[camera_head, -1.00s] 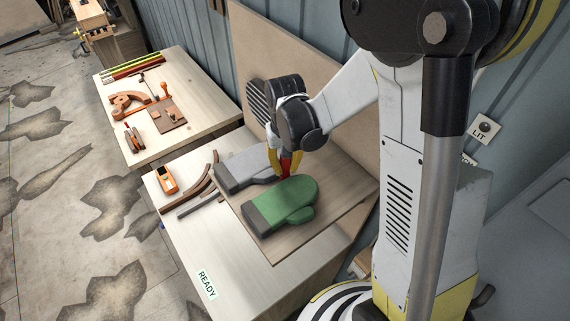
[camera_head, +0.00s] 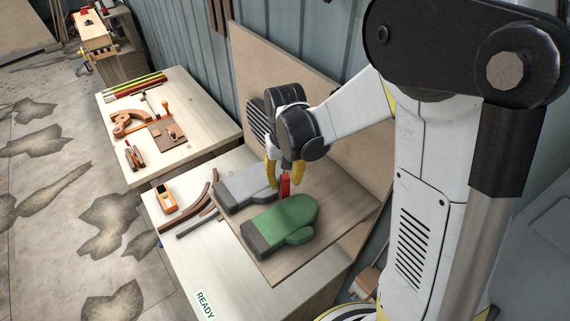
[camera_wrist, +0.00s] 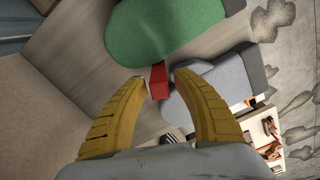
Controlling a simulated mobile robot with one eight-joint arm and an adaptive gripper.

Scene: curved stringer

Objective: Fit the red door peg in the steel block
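The red door peg (camera_head: 285,186) shows as a small red block below my gripper, beside the grey and green mittens. It also shows in the wrist view (camera_wrist: 159,80), between the two yellow fingertips with a gap on each side. My gripper (camera_head: 285,184) is open, its fingers spread around the peg, and it holds nothing; it also shows in the wrist view (camera_wrist: 161,78). I cannot make out the steel block in either view. I cannot tell what the peg's lower end rests on.
A green mitten (camera_head: 282,224) and a grey mitten (camera_head: 246,184) lie on the brown board (camera_head: 340,215). A second table (camera_head: 205,120) holds tools. A tall panel (camera_head: 300,85) stands behind.

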